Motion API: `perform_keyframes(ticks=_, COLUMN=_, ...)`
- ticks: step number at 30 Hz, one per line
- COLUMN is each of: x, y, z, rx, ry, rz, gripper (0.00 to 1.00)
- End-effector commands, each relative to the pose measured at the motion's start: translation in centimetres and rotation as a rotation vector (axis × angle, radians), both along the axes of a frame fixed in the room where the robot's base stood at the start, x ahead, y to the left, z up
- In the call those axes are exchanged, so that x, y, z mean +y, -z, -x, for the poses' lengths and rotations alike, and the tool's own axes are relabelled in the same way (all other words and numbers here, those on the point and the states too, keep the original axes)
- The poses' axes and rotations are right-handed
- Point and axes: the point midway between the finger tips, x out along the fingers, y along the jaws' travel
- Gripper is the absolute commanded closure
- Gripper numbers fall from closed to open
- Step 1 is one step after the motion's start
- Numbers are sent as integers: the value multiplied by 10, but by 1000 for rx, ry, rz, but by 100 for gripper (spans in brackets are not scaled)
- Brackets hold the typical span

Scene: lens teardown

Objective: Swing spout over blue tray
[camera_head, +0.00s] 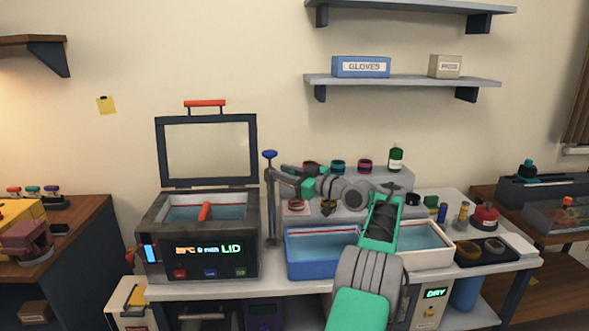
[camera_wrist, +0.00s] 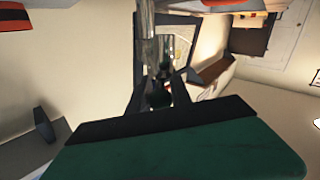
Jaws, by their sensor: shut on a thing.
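The faucet column (camera_head: 272,218) with a blue knob (camera_head: 270,155) stands between the heated bath and the blue tray (camera_head: 320,268). My gripper (camera_head: 288,176) reaches left from the arm to the upper part of the column, at the back left above the tray. It is shut on the spout, whose outline is hard to separate from my fingers in the head view. In the wrist view my gripper (camera_wrist: 161,88) has a shiny metal tube (camera_wrist: 149,48) running up from between its dark fingers. The spout's outlet is not clear. Water fills the blue tray, partly hidden by my arm.
The bath (camera_head: 200,265) stands left with its lid raised. A white tray (camera_head: 432,262) stands right, behind my arm. Behind the trays, a grey stepped rack (camera_head: 385,185) holds coloured rings and a green bottle (camera_head: 396,158). Small items crowd the right end.

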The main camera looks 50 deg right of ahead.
Motion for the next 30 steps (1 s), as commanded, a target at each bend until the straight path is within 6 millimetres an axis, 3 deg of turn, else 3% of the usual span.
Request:
perform_keyframes(ticks=12, x=4, y=1, z=-3, rx=-1, ry=-15, rz=-1, gripper=100)
perform_keyframes(ticks=13, x=4, y=0, z=-3, rx=-1, ry=-15, rz=-1, gripper=74)
perform_keyframes(ticks=18, x=3, y=0, z=-2, rx=-1, ry=-11, rz=-1, gripper=60)
perform_keyframes(ticks=21, x=2, y=0, z=-2, rx=-1, ry=-10, rz=0, gripper=54)
perform_keyframes(ticks=30, x=2, y=1, z=-1, rx=-1, ry=-10, rz=0, gripper=54)
